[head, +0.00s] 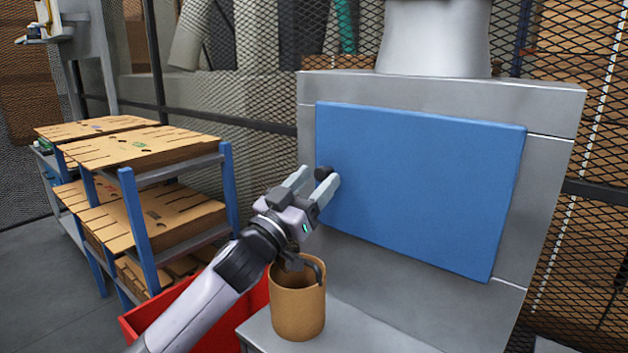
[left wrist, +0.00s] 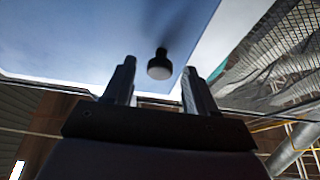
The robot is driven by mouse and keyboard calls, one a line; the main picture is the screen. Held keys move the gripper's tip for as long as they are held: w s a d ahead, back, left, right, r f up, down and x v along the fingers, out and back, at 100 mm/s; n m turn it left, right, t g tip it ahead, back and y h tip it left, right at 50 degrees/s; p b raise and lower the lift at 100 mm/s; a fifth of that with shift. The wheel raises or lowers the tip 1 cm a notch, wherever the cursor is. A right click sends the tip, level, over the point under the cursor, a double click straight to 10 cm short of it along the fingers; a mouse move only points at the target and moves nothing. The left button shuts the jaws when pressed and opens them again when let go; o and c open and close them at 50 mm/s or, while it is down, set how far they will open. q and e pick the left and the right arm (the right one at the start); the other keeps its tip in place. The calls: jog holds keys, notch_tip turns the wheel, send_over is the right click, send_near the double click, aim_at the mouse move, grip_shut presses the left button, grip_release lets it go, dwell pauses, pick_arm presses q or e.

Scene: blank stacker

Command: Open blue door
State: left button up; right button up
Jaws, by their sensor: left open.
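The blue door (head: 425,190) is a flat panel on the front of a grey cabinet (head: 550,170), and it looks shut. A dark round knob (head: 323,173) sits near its left edge. My left gripper (head: 313,185) is open at the knob, its fingers pointing toward the door. In the left wrist view the knob (left wrist: 159,65) shows between and a little beyond the two open fingertips (left wrist: 158,75), with the blue door (left wrist: 120,40) behind it. I cannot tell whether a finger touches the knob. My right gripper is not in view.
A tan cup (head: 298,305) stands on a grey ledge (head: 350,335) below my left gripper. A red bin (head: 150,318) is left of it. A blue-framed rack (head: 137,225) with flat cardboard stacks stands at left. Wire mesh fencing (head: 260,85) runs behind.

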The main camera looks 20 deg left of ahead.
pick_arm(q)
jog(key=shift+w, duration=0.1)
grip_shut()
jog(key=shift+s, duration=0.25)
